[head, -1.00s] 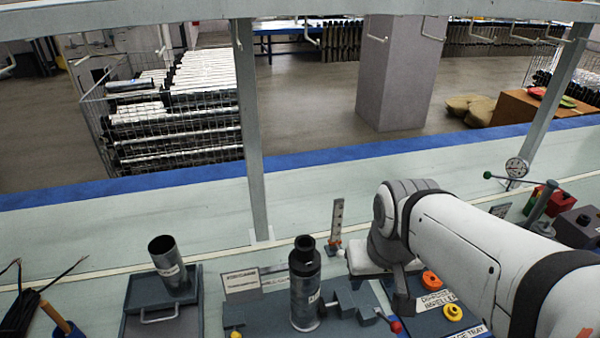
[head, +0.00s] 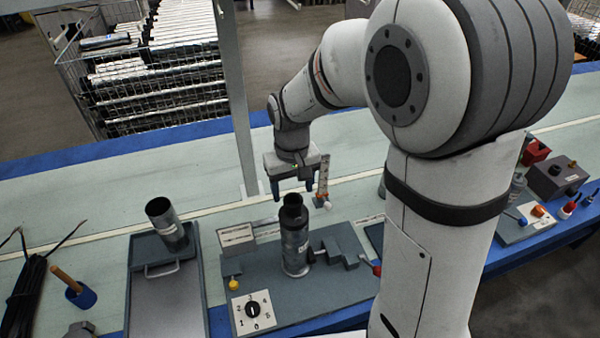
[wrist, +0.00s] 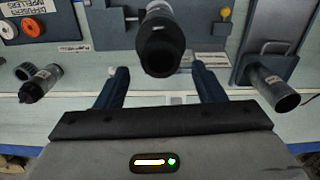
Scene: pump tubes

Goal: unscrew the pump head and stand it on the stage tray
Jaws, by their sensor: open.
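The pump head (head: 292,209) is the black collared top of a grey metal tube (head: 295,250). The tube stands upright on a grey fixture plate. My gripper (head: 292,192) is open, pointing down just above and behind the pump head. In the wrist view the black head (wrist: 160,52) lies between my two spread fingers (wrist: 158,75), with visible space on both sides. I see no contact. No stage tray label can be read now; my arm covers much of the right side in the head view.
A tray (head: 140,290) at left holds a tilted open tube (head: 166,226). A grey clamp block (head: 340,245) with a red-knobbed handle stands right of the pump tube. A numbered dial (head: 252,310) is in front. An upright scale (head: 322,180) stands close beside my gripper.

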